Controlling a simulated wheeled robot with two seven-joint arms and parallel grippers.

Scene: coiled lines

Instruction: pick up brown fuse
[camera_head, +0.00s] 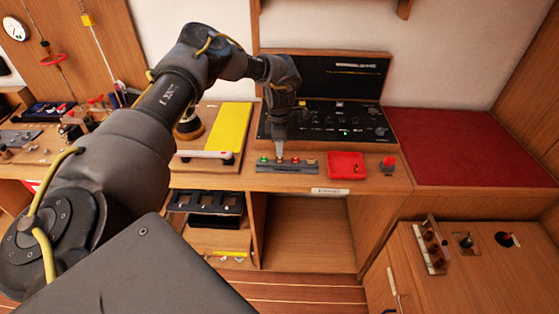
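A grey fuse strip (287,168) with several small coloured tops lies on the wooden desk, below the black panel. A green top is at its left end. A brownish top (311,162) is near its right end; it is too small to tell for sure that it is the brown fuse. My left gripper (280,157) points down over the left-middle part of the strip. Its fingertips are at or just above the strip and hide part of it. I cannot tell whether they touch a fuse or are open. My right gripper is not in view.
A red tray (346,165) and a red-topped knob (388,164) stand right of the strip. A yellow board (229,128) lies to its left. The black control panel (335,122) stands close behind. A red mat (460,147) at the right is bare.

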